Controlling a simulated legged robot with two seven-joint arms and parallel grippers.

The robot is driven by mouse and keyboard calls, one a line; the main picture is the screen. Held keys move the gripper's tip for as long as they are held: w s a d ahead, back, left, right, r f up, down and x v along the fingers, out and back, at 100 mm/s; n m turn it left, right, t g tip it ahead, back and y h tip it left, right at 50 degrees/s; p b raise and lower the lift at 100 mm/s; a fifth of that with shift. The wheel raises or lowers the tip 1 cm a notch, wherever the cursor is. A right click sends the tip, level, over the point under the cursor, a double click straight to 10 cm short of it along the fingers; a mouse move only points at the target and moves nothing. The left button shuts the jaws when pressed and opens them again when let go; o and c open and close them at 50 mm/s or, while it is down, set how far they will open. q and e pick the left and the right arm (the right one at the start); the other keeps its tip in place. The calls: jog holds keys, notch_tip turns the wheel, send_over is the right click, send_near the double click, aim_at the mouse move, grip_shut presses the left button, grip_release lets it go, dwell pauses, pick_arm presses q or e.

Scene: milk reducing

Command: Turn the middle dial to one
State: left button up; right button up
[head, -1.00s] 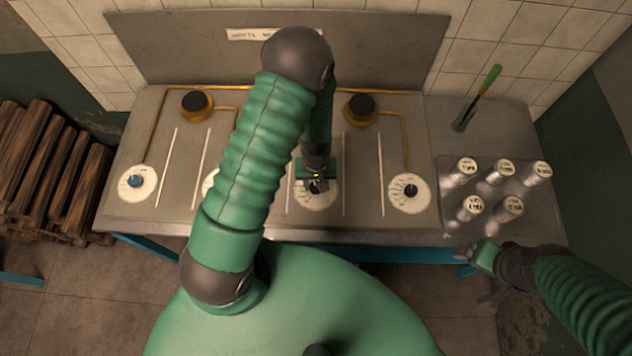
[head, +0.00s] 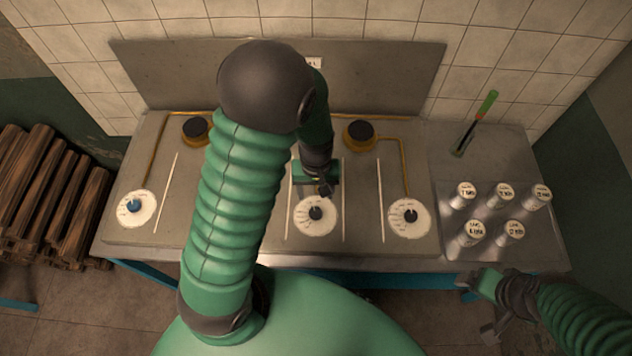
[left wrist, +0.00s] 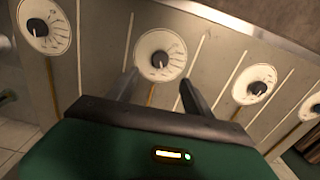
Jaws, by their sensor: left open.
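A row of white dials with small knobs lies on the grey counter. The dial nearest my left gripper (head: 326,190) is a white disc with a black knob (head: 316,215); it also shows in the left wrist view (left wrist: 162,55). A further dial (left wrist: 255,85) shows in the left wrist view but is hidden by my left arm in the head view. My left gripper is open and empty, just behind the near dial and apart from its knob. My right gripper (head: 486,310) hangs by the front edge; its fingers are unclear.
Two black-topped burners (head: 361,134) with brass pipes stand behind the dials. Several labelled metal cylinders (head: 474,232) stand on a tray at the right, with a green-handled tool (head: 477,122) behind. A grey back panel (head: 400,80) rises behind. Wood (head: 50,190) is stacked at the left.

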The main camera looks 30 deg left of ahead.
pick_arm(q)
notch_tip(320, 180, up, 5)
jog(key=shift+w, duration=0.1)
dwell(0.4)
jog(key=s+d+m+t+b, duration=0.2)
jog(key=s+d+m+b, duration=0.1)
jog(key=m, duration=0.3)
jog(key=shift+s+d+r+m+t, duration=0.3)
jog(key=shift+s+d+r+m, duration=0.15)
jog(key=shift+s+d, duration=0.3)
jog(key=shift+s, duration=0.1)
